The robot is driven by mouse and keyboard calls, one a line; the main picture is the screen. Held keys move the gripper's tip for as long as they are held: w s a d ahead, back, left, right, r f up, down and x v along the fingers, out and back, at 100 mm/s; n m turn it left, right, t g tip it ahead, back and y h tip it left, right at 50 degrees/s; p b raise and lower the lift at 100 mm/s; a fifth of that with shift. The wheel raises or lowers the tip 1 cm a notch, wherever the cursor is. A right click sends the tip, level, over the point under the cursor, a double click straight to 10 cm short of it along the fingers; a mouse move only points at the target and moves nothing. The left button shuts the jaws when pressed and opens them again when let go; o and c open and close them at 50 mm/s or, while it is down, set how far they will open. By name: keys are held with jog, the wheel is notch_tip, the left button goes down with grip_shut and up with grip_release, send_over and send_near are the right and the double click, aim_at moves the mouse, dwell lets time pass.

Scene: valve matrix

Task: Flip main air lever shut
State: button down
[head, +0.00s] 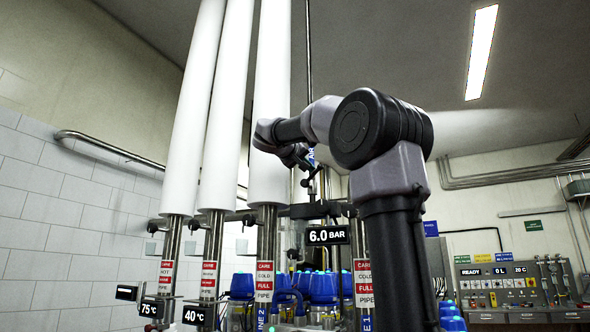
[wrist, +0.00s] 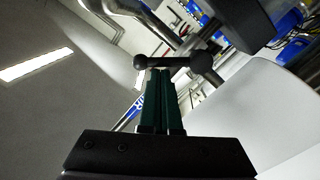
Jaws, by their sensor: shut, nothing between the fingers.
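In the wrist view, a dark lever (wrist: 172,62) with a round ball end at its left and a thicker hub at its right lies across the tips of my fingers. My gripper (wrist: 167,73) is shut, its two dark green fingers together and empty. The fingertips are right at the lever's bar; I cannot tell whether they touch it. In the head view, my gripper is small and mostly hidden behind my own arm, beside a dark valve fitting (head: 312,182) above the 6.0 BAR display (head: 328,235).
Tall white pipes (head: 270,100) stand left of my arm; one white surface (wrist: 275,110) fills the right of the wrist view, close to my gripper. Blue-topped units (head: 322,287) stand below. A control panel (head: 512,285) is at the far right.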

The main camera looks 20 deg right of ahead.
aim_at(315, 172)
jog(key=m, duration=0.2)
jog(key=s+d+f+m, duration=0.1)
jog(key=m, duration=0.1)
jog(key=f+m, duration=0.1)
jog(key=shift+s+d+f+m, duration=0.2)
jog(key=shift+s+f+m, duration=0.05)
jog(key=shift+s+m, duration=0.15)
jog(key=shift+f, duration=0.1)
dwell(0.6)
